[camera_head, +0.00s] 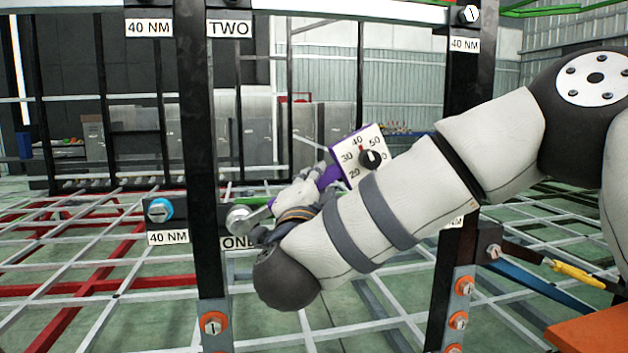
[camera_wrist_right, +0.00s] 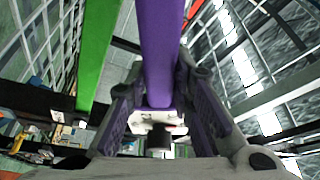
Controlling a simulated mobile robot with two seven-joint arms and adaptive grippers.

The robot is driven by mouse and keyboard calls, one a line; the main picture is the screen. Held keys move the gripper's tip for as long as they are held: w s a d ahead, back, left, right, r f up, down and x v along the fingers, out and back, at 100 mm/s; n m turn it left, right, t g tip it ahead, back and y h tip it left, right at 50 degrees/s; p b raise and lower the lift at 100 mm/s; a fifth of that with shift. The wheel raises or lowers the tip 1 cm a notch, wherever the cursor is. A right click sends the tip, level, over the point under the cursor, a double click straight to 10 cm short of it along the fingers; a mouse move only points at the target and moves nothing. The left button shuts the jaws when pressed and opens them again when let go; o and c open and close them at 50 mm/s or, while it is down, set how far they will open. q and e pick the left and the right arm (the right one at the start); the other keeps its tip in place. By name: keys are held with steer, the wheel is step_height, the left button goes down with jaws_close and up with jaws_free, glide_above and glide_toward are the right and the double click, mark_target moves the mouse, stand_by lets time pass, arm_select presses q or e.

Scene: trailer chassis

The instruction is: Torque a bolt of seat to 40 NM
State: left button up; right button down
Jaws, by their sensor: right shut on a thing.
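My right gripper (camera_head: 303,195) is shut on a torque wrench with a purple handle (camera_head: 328,177). The purple handle also runs between both fingers in the right wrist view (camera_wrist_right: 160,55). The wrench's white dial plate (camera_head: 349,154) has a black knob and numbers from 20 to 50. The wrench's grey head end reaches left to a silver bolt (camera_head: 238,216) above the "ONE" label; I cannot tell whether it is seated on it. A blue-ringed bolt (camera_head: 159,209) sits left of it above a "40 NM" label. My left gripper is not in view.
A black upright post (camera_head: 200,120) stands just left of the silver bolt, and another (camera_head: 470,130) stands behind my right arm. Orange-ringed bolts (camera_head: 213,323) sit lower down. White and red chassis bars cross below. A green bar (camera_wrist_right: 98,50) runs beside the wrench.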

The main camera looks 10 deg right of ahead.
steer(key=shift+r, duration=0.1)
steer(key=shift+d+f+m+g, duration=0.2)
steer(key=shift+d+f+m, duration=0.05)
steer(key=shift+f+m, duration=0.3)
steer(key=shift+d+f+m+g, duration=0.2)
steer(key=shift+f+m, duration=0.3)
steer(key=shift+m, duration=0.05)
steer(key=shift+d+f+m, duration=0.1)
steer(key=shift+f+m, duration=0.3)
steer(key=shift+f, duration=0.05)
steer(key=s, duration=0.6)
steer(key=shift+r+n, duration=0.3)
steer(key=shift+r, duration=0.05)
stand_by(0.6)
steer(key=shift+s, duration=0.1)
